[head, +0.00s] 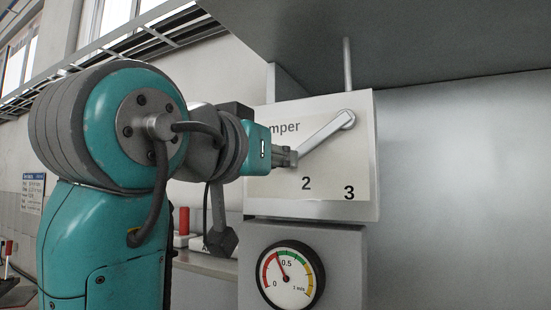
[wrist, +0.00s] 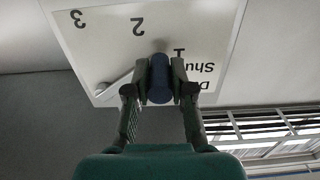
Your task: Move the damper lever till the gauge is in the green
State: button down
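The damper lever (head: 325,132) is a pale bar on a white panel (head: 330,190). It runs from its pivot at the upper right down-left to my gripper (head: 288,157). In the wrist view my gripper (wrist: 160,88) has its fingers on both sides of the lever's dark blue knob (wrist: 160,80), seemingly touching it. The knob lies near the mark 1, with 2 a little further off. In the head view my gripper hides the knob and the 1. The gauge (head: 290,275) below has its needle up-left, in the red close to where the green begins.
A grey hood or duct (head: 400,40) overhangs the panel, with a thin rod (head: 347,65) coming down behind it. A red object (head: 184,222) stands on a ledge behind my arm. The space right of the panel is clear.

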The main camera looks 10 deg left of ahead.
jog(key=shift+s+d+f+n, duration=0.2)
jog(key=shift+d+f+n, duration=0.35)
jog(key=shift+f+n, duration=0.35)
jog(key=shift+r, duration=0.15)
jog(key=c, duration=1)
grip_release()
jog(key=shift+s, duration=0.1)
jog(key=v, duration=1.1)
jog(key=shift+s+a, duration=0.15)
jog(key=shift+s, duration=0.25)
jog(key=shift+s, duration=0.1)
